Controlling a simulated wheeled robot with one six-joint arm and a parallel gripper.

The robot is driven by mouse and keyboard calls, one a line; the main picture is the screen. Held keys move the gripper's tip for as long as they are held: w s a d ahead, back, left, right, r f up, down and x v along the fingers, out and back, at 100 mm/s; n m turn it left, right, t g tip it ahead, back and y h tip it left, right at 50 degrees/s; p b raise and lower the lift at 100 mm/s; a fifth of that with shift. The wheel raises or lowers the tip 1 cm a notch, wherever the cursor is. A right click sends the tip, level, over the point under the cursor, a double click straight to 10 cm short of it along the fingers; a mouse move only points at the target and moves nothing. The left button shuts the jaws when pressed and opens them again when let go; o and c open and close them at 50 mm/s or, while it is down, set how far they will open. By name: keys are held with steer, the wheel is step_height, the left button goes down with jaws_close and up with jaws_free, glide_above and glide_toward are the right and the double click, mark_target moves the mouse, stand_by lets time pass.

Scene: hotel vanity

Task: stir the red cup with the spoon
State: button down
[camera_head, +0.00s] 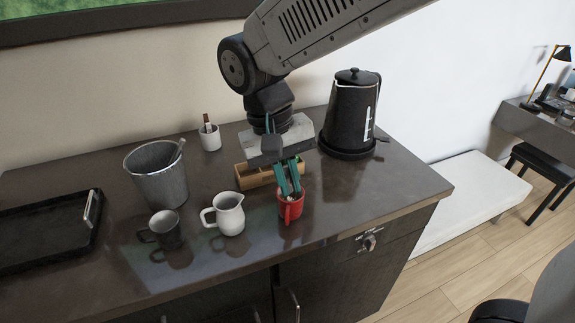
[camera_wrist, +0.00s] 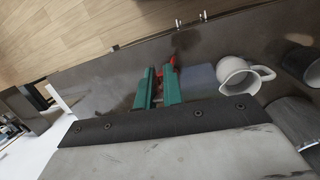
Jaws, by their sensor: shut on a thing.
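The red cup (camera_head: 291,211) stands upright on the dark counter near its front edge, right of the white pitcher. It also shows in the wrist view (camera_wrist: 172,66), partly hidden behind my fingers. My gripper (camera_head: 289,188) points down over the cup, with its teal fingertips at or just inside the rim. In the wrist view the fingers (camera_wrist: 159,90) stand close together with a narrow gap. They are shut on the spoon, which is mostly hidden between the fingers and in the cup. I cannot see the spoon's bowl.
The white pitcher (camera_head: 229,214) stands close left of the cup, with a dark mug (camera_head: 165,231) beyond it. A wooden box (camera_head: 254,176) is just behind, and a black kettle (camera_head: 352,112) is behind right. A grey bucket (camera_head: 157,176) and black tray (camera_head: 45,232) are left. Counter right of the cup is clear.

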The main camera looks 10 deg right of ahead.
mark_target(289, 207)
steer(key=shift+w+d+f, duration=0.15)
steer(key=shift+w+f, duration=0.3)
steer(key=shift+f, duration=0.6)
steer(key=shift+w+d+f, duration=0.1)
steer(key=shift+w+f, duration=0.3)
steer(key=shift+f, duration=0.65)
steer(key=shift+w+d+f, duration=0.15)
steer(key=shift+w+f, duration=0.3)
steer(key=shift+f, duration=0.6)
steer(key=shift+a, duration=0.1)
